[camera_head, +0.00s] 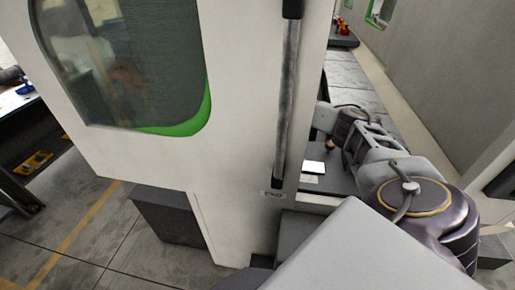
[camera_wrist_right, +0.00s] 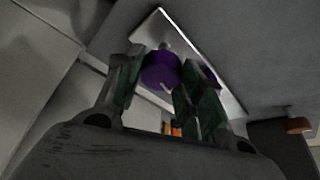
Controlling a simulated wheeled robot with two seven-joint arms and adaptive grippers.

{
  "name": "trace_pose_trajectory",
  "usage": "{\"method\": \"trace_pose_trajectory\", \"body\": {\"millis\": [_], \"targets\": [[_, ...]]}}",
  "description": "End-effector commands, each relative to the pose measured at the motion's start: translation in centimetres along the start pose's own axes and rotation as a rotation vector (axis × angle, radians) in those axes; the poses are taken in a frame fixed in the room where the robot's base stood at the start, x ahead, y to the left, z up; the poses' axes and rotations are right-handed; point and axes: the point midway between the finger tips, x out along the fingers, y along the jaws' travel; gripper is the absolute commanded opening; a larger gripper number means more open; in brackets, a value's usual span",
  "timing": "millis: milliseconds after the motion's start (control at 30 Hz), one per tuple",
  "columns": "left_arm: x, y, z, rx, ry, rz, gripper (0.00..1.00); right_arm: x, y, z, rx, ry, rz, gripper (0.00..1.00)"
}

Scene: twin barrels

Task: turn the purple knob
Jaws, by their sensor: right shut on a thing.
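The purple knob (camera_wrist_right: 160,70) shows in the right wrist view, in front of a pale, shiny plate (camera_wrist_right: 195,65). My right gripper (camera_wrist_right: 157,80) is shut on the knob, with one green-padded finger on each side of it. A second purple patch at the plate, right of the knob, may be a reflection; I cannot tell. In the head view my right arm comes in from the right and reaches to the right side of the white machine (camera_head: 240,110). The knob does not show in that view. My left gripper is not in view.
The machine's door has a dark, green-edged window (camera_head: 135,65) and a long vertical handle (camera_head: 288,100). An orange-brown round part (camera_wrist_right: 298,124) stands right of my gripper in the wrist view. A dark table (camera_head: 25,125) stands at the far left, with open floor before it.

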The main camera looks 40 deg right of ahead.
Motion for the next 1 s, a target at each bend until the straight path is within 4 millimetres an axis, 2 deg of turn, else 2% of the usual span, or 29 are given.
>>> {"method": "trace_pose_trajectory", "body": {"millis": [600,1000], "targets": [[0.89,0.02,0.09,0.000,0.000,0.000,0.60,-0.09,0.30,-0.03,-0.512,-0.004,-0.213,0.14],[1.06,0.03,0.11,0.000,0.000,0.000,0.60,-0.11,0.35,-0.09,-0.703,-0.005,-0.293,0.14]]}}
